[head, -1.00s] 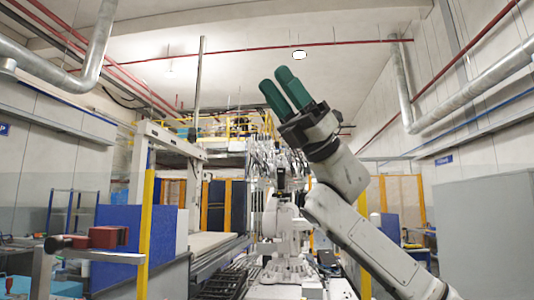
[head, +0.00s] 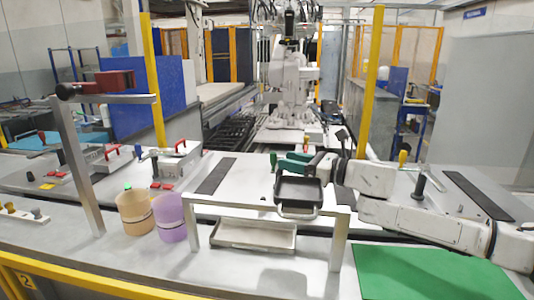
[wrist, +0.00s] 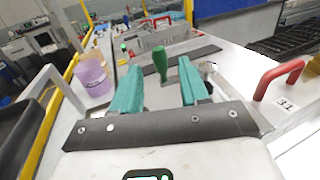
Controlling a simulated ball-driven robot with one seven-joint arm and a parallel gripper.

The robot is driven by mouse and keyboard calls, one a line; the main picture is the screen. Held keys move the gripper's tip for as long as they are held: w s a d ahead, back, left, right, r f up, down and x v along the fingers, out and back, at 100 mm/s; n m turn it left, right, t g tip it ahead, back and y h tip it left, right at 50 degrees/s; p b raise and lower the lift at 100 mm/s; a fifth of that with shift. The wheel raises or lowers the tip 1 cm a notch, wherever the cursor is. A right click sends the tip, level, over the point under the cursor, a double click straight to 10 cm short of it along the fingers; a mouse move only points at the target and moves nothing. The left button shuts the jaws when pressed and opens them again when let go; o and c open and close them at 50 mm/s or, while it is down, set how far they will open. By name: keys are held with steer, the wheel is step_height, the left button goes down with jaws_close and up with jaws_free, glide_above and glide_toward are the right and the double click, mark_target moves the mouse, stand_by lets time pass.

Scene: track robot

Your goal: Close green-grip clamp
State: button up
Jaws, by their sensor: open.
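The clamp's green grip (head: 273,160) stands upright just left of my gripper in the head view; the clamp's base is hidden behind the black pan. My gripper (head: 290,161) is open, with two green fingers pointing left. In the wrist view the green grip (wrist: 160,60) stands between the two fingers of my gripper (wrist: 160,72), with a visible gap on each side. It looks slightly beyond or level with the fingertips; I cannot tell the exact depth. The fingers do not appear to touch it.
A black pan (head: 299,191) sits on a metal stand (head: 340,236) in front of my gripper. Orange (head: 135,215) and purple (head: 170,216) cups stand to the left. A red handle (wrist: 278,80) shows in the wrist view.

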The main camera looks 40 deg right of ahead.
steer(key=p+x, duration=0.1)
steer(key=x, duration=0.6)
steer(key=shift+w, duration=0.35)
jaws_close()
